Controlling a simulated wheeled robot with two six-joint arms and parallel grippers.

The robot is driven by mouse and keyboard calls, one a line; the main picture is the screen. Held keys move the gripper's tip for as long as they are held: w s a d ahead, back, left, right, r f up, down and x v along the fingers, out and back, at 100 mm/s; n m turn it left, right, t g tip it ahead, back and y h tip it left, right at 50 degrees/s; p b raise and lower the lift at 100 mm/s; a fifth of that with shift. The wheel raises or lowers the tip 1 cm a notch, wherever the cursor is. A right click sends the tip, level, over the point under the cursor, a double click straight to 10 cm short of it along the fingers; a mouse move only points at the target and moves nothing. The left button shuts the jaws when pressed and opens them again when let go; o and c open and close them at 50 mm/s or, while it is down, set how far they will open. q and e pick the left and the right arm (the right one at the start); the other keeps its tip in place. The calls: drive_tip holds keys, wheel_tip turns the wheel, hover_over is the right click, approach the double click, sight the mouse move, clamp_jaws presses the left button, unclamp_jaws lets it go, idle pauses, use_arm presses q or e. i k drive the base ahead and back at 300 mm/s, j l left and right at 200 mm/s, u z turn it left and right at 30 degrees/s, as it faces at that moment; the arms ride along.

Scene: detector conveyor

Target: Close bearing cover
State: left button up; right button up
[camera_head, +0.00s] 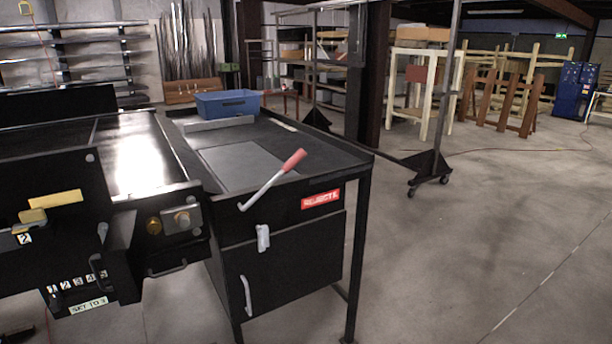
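The black conveyor machine fills the left of the head view. On its front, a grey bearing block (182,219) with a round brass-coloured centre sits beside a brass knob (153,226). A dark plate (121,240) juts out to the left of them and looks like a cover swung open, but I cannot tell for certain that it is the bearing cover. Neither of my grippers can be made out.
A lever with a red grip (293,160) leans over the rejects table (330,164). Below is a closed cabinet door (300,262). A blue bin (227,103) stands on the table. A numbered panel (88,306) reads "SET TO 3".

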sight(124, 254)
drive_tip(key=i+j, duration=0.1)
drive_tip(key=j, duration=1.4)
drive_tip(key=i+j, duration=0.15)
drive_tip(key=j, duration=0.6)
drive_tip(key=u, duration=0.05)
